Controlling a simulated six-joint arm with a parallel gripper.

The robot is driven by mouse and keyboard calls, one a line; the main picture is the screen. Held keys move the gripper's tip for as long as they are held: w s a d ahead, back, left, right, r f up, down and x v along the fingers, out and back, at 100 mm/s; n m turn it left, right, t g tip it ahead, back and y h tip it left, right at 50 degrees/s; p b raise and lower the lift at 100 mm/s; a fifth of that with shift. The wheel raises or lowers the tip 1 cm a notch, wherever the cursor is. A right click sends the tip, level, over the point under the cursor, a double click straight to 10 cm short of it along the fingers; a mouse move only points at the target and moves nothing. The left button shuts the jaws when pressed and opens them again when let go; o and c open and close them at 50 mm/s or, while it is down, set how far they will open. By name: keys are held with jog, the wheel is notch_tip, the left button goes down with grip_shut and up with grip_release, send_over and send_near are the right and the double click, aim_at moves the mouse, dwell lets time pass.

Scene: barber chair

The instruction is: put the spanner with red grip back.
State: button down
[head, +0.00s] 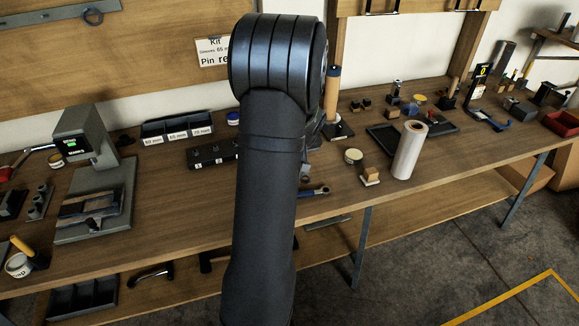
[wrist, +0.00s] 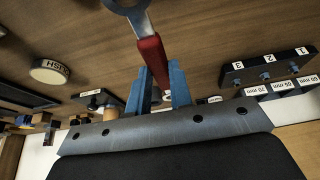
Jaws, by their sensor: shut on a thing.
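The spanner with red grip (wrist: 152,55) is in the wrist view, with its grey ring end (wrist: 126,5) cut off at the top edge. My gripper (wrist: 158,82) is shut on it, with a blue finger on each side of the red grip. The wooden bench top shows behind it; I cannot tell how far below it lies. In the head view my arm hides most of the gripper. A small blue and grey piece (head: 314,191) shows just right of the arm; I cannot tell if it is the held spanner's end.
A dark rack numbered 1, 2, 3 (wrist: 268,68) stands right in the wrist view, beside mm-labelled bins. A round tin (wrist: 50,71) lies left. In the head view a white roll (head: 410,150) stands right and a grey press (head: 95,175) left.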

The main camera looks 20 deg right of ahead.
jog(key=shift+w+a+f, duration=0.9)
jog(key=shift+w, duration=0.25)
jog(key=shift+f, duration=2)
jog(key=shift+f, duration=0.45)
jog(key=c, duration=1.3)
grip_release()
jog(key=v, duration=1.3)
jog(key=shift+w+f, duration=0.15)
jog(key=shift+w, duration=0.05)
